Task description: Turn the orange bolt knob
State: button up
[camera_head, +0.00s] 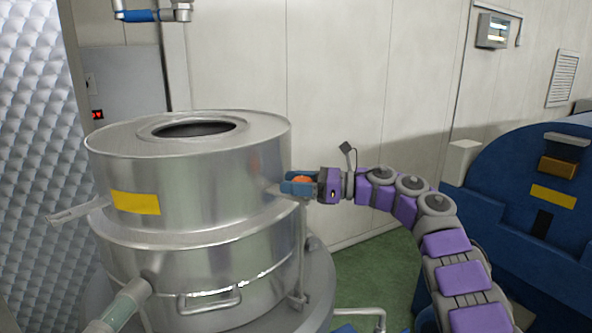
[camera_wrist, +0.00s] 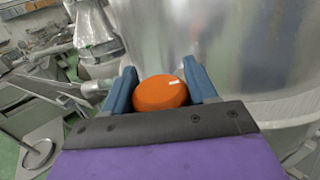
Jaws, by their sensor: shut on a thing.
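The orange bolt knob (camera_wrist: 161,93) is a round cap with a short white mark on its right side in the wrist view. It sits between the two blue fingers of my gripper (camera_wrist: 163,88), which is shut on it. In the head view the knob (camera_head: 301,180) shows as a small orange patch between the fingers of my gripper (camera_head: 300,186), at the right side of the steel vessel (camera_head: 210,180). The knob's lower part and its mount are hidden by the fingers and the gripper body.
A lever handle (camera_head: 80,212) sticks out at the vessel's left, and a bar handle (camera_head: 210,300) is on its front. A pipe (camera_head: 118,310) leaves the lower left. A blue machine (camera_head: 540,200) stands at the right. Green floor (camera_head: 375,270) shows between.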

jog(key=shift+n+g+p, duration=0.3)
jog(key=shift+g+p, duration=0.4)
jog(key=shift+p, duration=0.05)
jog(key=n+g+p, duration=0.1)
jog(key=p, duration=0.2)
jog(key=shift+s+a+g, duration=0.1)
jog(key=shift+g, duration=0.3)
jog(key=n+g+p, duration=0.1)
jog(key=p, duration=0.1)
jog(key=shift+f+p, duration=0.1)
jog(key=shift+p, duration=0.2)
jog(key=shift+s+f+n+g+h+p, duration=0.15)
jog(key=shift+n+g+h+p, duration=0.2)
jog(key=shift+g+p, duration=0.35)
jog(key=o, duration=0.7)
jog(key=shift+o, duration=1.3)
jog(key=shift+w, duration=0.3)
jog(key=shift+s, duration=0.15)
